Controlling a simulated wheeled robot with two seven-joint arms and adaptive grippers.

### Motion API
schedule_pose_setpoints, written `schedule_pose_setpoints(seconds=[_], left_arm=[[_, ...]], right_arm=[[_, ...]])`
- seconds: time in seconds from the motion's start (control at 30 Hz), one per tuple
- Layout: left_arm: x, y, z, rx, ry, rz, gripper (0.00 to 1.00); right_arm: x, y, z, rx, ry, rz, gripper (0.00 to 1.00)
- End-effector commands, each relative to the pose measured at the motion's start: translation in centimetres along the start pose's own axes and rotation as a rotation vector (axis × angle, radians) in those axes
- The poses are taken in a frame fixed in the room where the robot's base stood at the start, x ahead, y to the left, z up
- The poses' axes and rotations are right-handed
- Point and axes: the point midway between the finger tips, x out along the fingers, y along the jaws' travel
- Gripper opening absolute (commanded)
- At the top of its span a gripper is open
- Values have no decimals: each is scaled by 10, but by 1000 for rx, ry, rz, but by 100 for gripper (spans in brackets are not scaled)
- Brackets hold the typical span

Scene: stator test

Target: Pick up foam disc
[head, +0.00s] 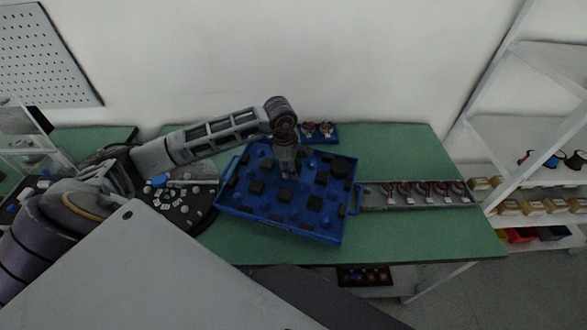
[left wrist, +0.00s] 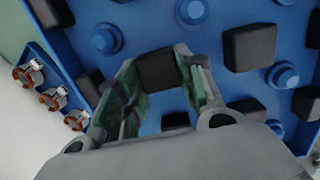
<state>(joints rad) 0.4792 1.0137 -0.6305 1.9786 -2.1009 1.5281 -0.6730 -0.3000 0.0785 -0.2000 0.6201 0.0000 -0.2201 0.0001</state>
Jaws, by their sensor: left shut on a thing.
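A blue tray (head: 228,207) on the green table holds several black foam pieces and blue round pegs. My left gripper (head: 289,172) reaches down over the tray's upper middle. In the left wrist view its fingers (left wrist: 165,85) are shut on a black foam piece (left wrist: 156,70). The fingers partly cover this piece, and I cannot tell whether it is a disc or a block. A dark, rounder piece (head: 340,169) lies in the tray's upper right corner. My right gripper is not in view.
A small blue holder with copper-wound parts (head: 323,131) stands behind the tray. A grey rail with several similar parts (head: 415,194) lies to the right. A round dark plate with small white pieces (head: 180,207) is left. The table's right front (head: 430,230) is clear.

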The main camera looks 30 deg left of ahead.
Motion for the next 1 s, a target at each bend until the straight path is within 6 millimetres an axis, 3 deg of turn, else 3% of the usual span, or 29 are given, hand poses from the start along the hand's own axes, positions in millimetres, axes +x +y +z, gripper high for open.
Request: schedule_pose_setpoints(seconds=[1.0], left_arm=[[-20, 26, 35, 18, -6, -27, 0]], right_arm=[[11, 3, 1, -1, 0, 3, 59]])
